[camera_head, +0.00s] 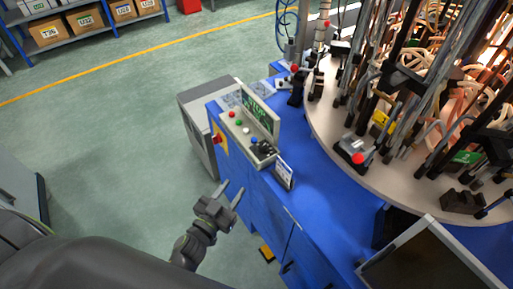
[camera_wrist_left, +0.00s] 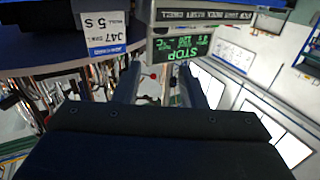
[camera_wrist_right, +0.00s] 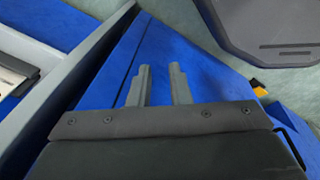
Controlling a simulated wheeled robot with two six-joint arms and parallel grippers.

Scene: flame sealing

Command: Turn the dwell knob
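The control panel (camera_head: 242,125) sits on the blue cabinet, with red, green, white and blue buttons and a green-text display (camera_head: 260,113). A small black part (camera_head: 265,147) is at its near end; I cannot tell for sure whether it is the dwell knob. My left gripper (camera_head: 232,190) is open and empty, in front of the cabinet and apart from the panel. In the left wrist view the display (camera_wrist_left: 180,46) appears upside down beyond the open fingers. My right gripper (camera_wrist_right: 160,70) is open and empty in the right wrist view, over blue surfaces.
A round table (camera_head: 340,165) with rods and tubing stands right. A dark monitor (camera_head: 425,262) is at the lower right. The green floor (camera_head: 120,130) at left is clear.

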